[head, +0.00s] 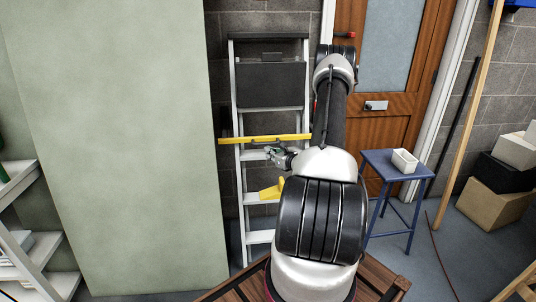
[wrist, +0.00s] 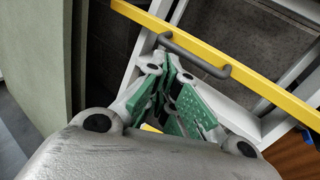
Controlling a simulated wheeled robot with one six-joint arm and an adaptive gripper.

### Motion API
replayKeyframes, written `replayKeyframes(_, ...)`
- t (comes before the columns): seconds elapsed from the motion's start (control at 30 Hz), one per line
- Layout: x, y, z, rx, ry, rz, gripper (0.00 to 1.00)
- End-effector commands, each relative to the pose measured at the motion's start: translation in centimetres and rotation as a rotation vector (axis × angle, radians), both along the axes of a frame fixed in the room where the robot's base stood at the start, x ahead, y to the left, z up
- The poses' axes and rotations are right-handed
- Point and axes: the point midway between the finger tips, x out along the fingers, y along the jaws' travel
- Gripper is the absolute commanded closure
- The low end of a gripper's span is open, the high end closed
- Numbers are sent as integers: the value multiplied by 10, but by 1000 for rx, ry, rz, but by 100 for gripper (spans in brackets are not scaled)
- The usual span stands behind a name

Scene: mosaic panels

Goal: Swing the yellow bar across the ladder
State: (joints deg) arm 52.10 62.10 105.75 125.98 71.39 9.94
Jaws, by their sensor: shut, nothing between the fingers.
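The yellow bar (head: 262,139) lies level across the front of the ladder (head: 241,195) in the head view. In the wrist view the yellow bar (wrist: 240,62) runs from upper left to lower right and carries a dark grey handle (wrist: 193,56). My gripper (head: 275,153) is just below the bar in the head view. In the wrist view my gripper (wrist: 171,62) is shut and empty, its green-padded fingertips close to the handle. I cannot tell whether they touch it.
A pale green panel (head: 115,140) stands left of the ladder. A blue stool (head: 382,165) with a white box (head: 404,161) stands at right, before a wooden door (head: 398,105). A yellow piece (head: 271,190) shows low on the ladder. Cardboard boxes (head: 497,203) lie far right.

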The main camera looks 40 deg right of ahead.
Motion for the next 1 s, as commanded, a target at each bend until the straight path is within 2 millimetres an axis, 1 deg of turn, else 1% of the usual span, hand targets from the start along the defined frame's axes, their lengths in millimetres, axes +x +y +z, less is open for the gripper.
replayKeyframes(0.4, -55, 33, 12, 4, 1, -3, 100)
replayKeyframes(0.5, -66, 39, 14, 3, 2, -2, 100)
replayKeyframes(0.63, -72, 43, 16, 1, 0, -1, 100)
replayKeyframes(0.87, -73, 45, 14, -1, 11, 4, 100)
replayKeyframes(0.93, -78, 55, 10, -2, 28, 48, 100)
replayKeyframes(0.97, -81, 63, 8, -1, 38, 79, 100)
replayKeyframes(1.0, -87, 75, 4, 1, 54, 125, 100)
